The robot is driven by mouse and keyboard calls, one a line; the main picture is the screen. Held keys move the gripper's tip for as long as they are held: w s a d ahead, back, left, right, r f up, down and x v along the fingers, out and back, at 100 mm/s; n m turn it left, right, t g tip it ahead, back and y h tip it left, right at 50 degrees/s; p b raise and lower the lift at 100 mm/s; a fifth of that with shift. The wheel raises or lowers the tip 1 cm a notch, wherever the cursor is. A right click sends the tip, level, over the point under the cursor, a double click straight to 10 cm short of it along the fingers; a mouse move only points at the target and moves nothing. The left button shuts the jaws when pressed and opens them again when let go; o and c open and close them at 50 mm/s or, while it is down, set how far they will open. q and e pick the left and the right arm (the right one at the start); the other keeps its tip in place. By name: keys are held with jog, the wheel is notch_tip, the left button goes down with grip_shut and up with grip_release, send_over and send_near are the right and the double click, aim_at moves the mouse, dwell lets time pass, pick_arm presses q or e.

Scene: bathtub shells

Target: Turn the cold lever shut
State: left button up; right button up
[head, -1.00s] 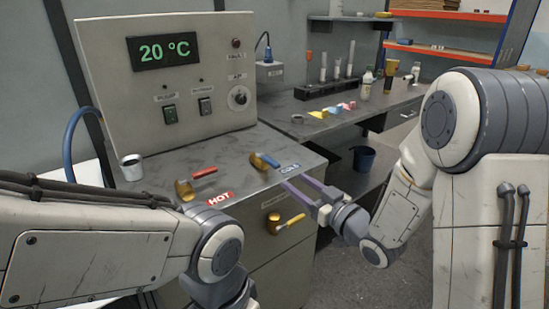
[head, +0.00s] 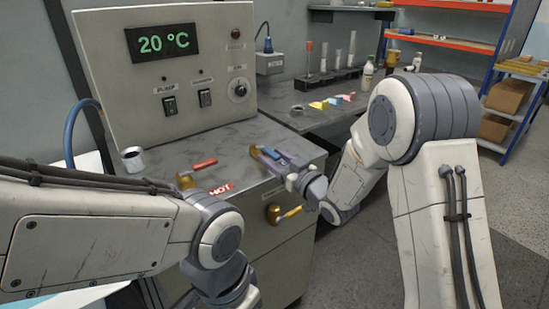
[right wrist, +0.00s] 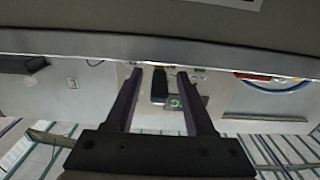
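The cold lever (head: 293,157) has a blue handle and a brass body (head: 254,152), near the right front of the metal counter. My right gripper (head: 268,158) is at it and partly covers the handle and its label. In the right wrist view, the right gripper (right wrist: 159,72) is open, and a dark handle-like piece (right wrist: 160,87) lies between its fingers with gaps on both sides. I cannot tell whether either finger touches it.
The red-handled hot lever (head: 204,164) stands left of the cold one, behind a red HOT label (head: 221,189). A yellow-handled valve (head: 290,212) sticks out of the cabinet front below. A metal cup (head: 132,160) stands at the left. The control panel (head: 168,78) reads 20 °C.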

grip_shut()
dwell(1.3)
